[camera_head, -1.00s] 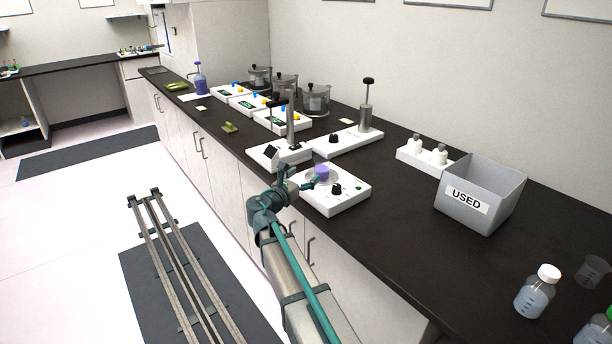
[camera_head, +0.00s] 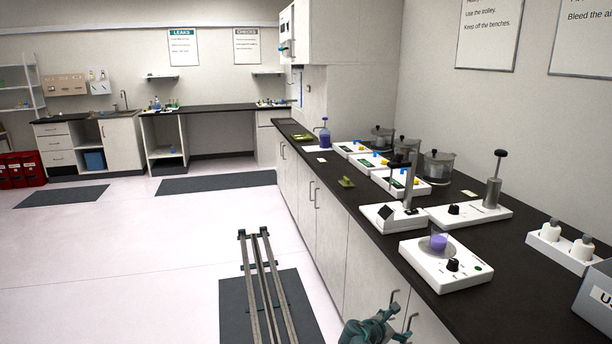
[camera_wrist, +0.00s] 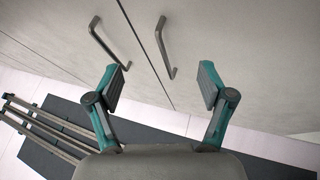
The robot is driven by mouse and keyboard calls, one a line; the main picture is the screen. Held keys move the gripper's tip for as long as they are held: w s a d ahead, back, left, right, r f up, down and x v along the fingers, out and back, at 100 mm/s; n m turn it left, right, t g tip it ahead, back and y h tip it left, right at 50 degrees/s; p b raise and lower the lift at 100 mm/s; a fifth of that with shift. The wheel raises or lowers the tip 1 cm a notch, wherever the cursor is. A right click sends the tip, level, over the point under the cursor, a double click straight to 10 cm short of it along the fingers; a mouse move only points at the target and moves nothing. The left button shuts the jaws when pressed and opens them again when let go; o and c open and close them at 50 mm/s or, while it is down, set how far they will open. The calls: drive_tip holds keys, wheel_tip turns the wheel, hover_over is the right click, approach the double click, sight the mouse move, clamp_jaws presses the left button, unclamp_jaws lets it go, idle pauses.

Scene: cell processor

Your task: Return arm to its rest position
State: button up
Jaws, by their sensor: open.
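My gripper (camera_wrist: 158,88) is open and empty in the wrist view, its two teal fingers spread wide in front of the white cabinet doors (camera_wrist: 240,50). In the head view only part of my teal gripper (camera_head: 385,322) and wrist shows at the bottom edge, below the bench top and beside the cabinet fronts. The rest of my arm is out of that view.
The dark bench (camera_head: 455,310) runs along the right wall. Cabinet handles (camera_wrist: 166,48) stick out close to my gripper.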

drive_tip(key=s+a+f+m+g+y+p, duration=0.15)
drive_tip(key=s+f+m+g, duration=0.35)
drive_tip(key=s+f, duration=0.75)
drive_tip(key=s+a+f+m+g+y, duration=0.1)
drive_tip(key=s+f+m+g+y, duration=0.25)
drive_tip(key=s+f+m, duration=0.65)
drive_tip(key=s+a+f+m+g+y, duration=0.1)
drive_tip(key=s+a+f+m+g, duration=0.1)
drive_tip(key=s, duration=0.7)
drive_tip(key=s+a+f+m+g+y, duration=0.2)
drive_tip(key=s+a+f+m, duration=0.1)
drive_tip(key=s, duration=0.7)
drive_tip(key=s+a+f+m+g+y+p, duration=0.1)
drive_tip(key=s+a+f+m+g+y, duration=0.1)
drive_tip(key=s, duration=0.7)
drive_tip(key=shift+s+a+f+m, duration=0.35)
drive_tip(key=shift+a+f+m, duration=0.25)
drive_tip(key=shift+a+m, duration=0.15)
